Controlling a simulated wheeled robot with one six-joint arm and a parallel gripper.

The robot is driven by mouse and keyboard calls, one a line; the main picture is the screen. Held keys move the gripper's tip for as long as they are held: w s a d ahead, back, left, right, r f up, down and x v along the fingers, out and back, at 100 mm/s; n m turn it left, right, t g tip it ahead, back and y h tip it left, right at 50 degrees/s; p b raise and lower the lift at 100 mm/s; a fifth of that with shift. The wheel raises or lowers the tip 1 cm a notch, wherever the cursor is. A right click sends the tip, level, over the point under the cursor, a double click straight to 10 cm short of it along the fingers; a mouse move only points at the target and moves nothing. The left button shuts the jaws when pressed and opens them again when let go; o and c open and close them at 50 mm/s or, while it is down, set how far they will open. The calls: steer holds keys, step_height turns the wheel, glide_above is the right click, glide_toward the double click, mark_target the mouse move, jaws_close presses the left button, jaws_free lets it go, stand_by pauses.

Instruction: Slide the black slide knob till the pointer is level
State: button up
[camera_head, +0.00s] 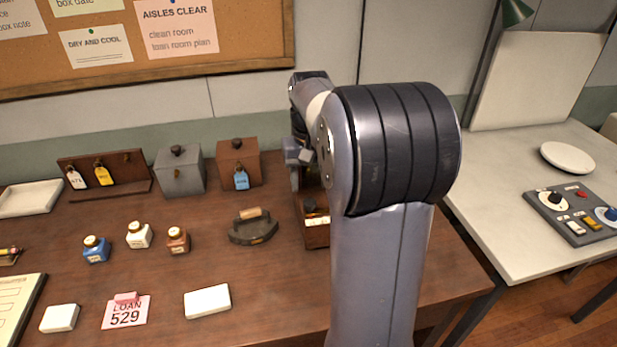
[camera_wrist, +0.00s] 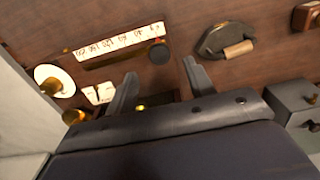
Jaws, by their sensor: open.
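The black slide knob (camera_wrist: 158,53) shows in the wrist view at the right end of a white numbered scale strip (camera_wrist: 120,41). My gripper (camera_wrist: 160,87) is open. Its two fingers stand apart below the knob in the picture, with nothing seen held between them. A white disc with a brass part (camera_wrist: 54,80) stands left of the strip. I cannot make out the pointer or whether it is level. In the head view my arm covers most of this device; part of a brown wooden piece (camera_head: 315,236) shows beside the arm.
A dark iron with a wooden handle (camera_head: 253,226) sits just left of the device; it also shows in the wrist view (camera_wrist: 226,41). A grey box (camera_head: 181,172) and a brown box (camera_head: 239,163) stand behind. Small bottles stand further left.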

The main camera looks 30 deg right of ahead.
mark_target(310, 201)
step_height(310, 201, down, 7)
steer(key=b, duration=0.5)
steer(key=shift+r+b, duration=0.15)
steer(key=shift+b, duration=0.25)
steer(key=shift+r, duration=0.15)
steer(key=shift+p, duration=0.3)
steer(key=c, duration=0.7)
